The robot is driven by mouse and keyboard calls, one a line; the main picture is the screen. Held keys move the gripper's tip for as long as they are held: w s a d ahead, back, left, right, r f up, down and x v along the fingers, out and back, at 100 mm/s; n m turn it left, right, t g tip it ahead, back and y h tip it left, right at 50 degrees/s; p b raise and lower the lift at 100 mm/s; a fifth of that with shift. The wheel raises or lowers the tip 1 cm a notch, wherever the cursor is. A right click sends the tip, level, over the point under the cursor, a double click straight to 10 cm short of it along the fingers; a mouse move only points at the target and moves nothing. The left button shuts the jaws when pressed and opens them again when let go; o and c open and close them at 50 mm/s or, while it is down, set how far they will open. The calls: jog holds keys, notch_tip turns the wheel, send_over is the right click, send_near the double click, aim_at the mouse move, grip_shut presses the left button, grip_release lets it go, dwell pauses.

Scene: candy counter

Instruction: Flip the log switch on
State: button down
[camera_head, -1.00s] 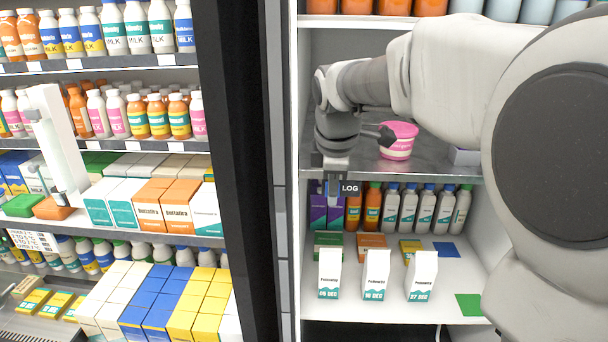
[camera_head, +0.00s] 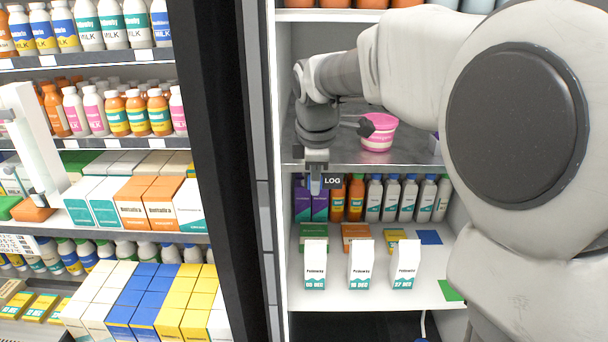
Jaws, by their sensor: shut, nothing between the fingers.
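A small dark label reading LOG (camera_head: 333,181) is on the front edge of the metal shelf in the white cabinet. The switch itself is not clearly visible; my gripper covers the spot just left of the label. My gripper (camera_head: 315,187) points down in front of that shelf edge, its fingers shut and empty. I cannot tell whether it touches the switch, nor whether the switch is on or off.
A pink and white tub (camera_head: 379,133) stands on the metal shelf (camera_head: 350,158). Below are several bottles (camera_head: 391,198) and three white cartons (camera_head: 361,265) on the lower shelf (camera_head: 420,288). A dark post (camera_head: 232,170) separates the stocked rack at left.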

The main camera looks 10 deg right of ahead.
jog(key=shift+r+p, duration=0.45)
jog(key=shift+r, duration=0.3)
jog(key=p+v, duration=0.2)
jog(key=v, duration=1.5)
jog(key=shift+p, duration=0.35)
jog(key=shift+s+a, duration=0.1)
jog(key=shift+s, duration=0.15)
